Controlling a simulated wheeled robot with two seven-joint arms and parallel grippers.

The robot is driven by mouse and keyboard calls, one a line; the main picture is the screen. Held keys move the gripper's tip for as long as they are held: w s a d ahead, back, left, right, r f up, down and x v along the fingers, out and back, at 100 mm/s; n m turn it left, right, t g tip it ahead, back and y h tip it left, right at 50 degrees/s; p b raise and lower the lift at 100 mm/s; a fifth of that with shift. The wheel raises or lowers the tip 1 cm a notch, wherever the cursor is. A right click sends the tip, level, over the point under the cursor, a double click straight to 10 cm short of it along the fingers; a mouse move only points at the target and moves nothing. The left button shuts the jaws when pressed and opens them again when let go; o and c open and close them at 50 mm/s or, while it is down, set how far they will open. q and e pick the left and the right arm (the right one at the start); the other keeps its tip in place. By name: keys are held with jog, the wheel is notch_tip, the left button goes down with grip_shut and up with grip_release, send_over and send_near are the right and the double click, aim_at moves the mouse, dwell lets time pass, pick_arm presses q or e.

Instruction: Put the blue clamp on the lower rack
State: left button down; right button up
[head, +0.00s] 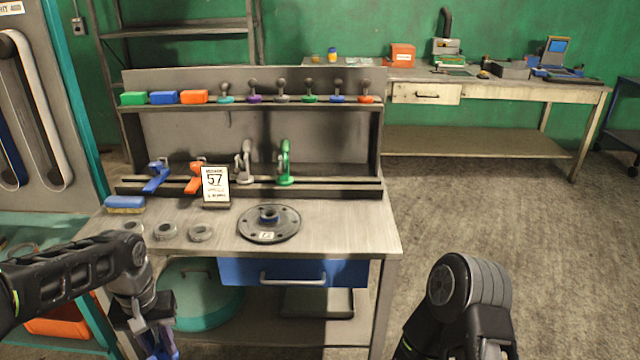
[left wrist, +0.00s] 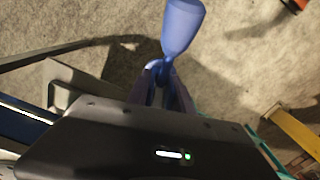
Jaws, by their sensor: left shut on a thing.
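My left gripper (head: 160,346) is low at the bottom left, in front of the workbench, pointing down. In the left wrist view the left gripper (left wrist: 161,80) is shut on a blue part (left wrist: 181,28) with a flared, rounded end. Its lower part is hidden between the fingers, so I cannot tell its whole shape. My right gripper is out of view.
A sign reading 57 (head: 215,187) stands before the lower rack. The upper rack (head: 240,103) holds blocks and knobs. Floor to the right is clear.

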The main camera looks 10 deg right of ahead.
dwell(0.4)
pick_arm(q)
notch_tip(320, 180, up, 19)
jog(key=p, duration=1.8)
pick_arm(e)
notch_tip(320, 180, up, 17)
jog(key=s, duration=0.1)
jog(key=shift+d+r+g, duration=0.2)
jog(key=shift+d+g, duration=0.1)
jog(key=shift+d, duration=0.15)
